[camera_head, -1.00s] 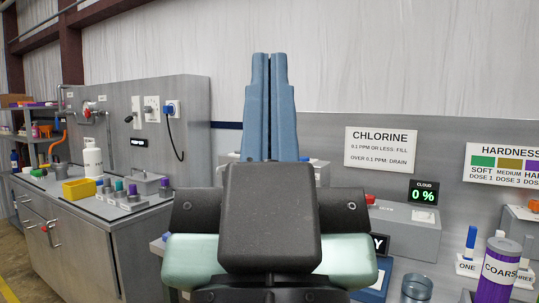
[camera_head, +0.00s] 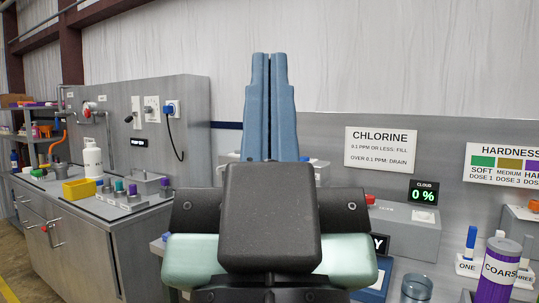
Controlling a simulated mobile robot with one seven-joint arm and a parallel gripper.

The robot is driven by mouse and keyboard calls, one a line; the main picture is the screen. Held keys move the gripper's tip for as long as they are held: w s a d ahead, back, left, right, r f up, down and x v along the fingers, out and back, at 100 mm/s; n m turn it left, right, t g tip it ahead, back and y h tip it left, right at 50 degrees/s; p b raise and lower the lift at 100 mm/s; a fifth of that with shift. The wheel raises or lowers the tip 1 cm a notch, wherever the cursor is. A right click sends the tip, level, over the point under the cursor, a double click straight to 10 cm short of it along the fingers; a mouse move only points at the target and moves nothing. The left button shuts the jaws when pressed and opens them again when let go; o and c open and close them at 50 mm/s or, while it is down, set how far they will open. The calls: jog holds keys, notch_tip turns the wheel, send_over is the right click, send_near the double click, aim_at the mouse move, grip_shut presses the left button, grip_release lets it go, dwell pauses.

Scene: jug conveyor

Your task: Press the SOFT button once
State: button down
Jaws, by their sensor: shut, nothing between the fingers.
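My gripper (camera_head: 269,58) points upward in the middle of the view, its two blue fingers closed together with nothing between them. It stands apart from any button I can see. No button labelled SOFT can be made out. The word SOFT shows only on the hardness sign (camera_head: 506,151) at the right, beside a green patch. A red button (camera_head: 370,199) sits on the grey box with the cloud display, right of my gripper. An orange button (camera_head: 533,205) is at the right edge. My gripper and wrist hide part of the bench behind them.
A purple COARSE jar (camera_head: 497,275) and a clear glass (camera_head: 416,287) stand at the front right. A grey side bench (camera_head: 75,215) with a yellow bin (camera_head: 79,190) is at the left.

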dwell(0.4)
notch_tip(320, 180, up, 14)
jog(key=p, duration=1.4)
jog(key=shift+f, duration=0.1)
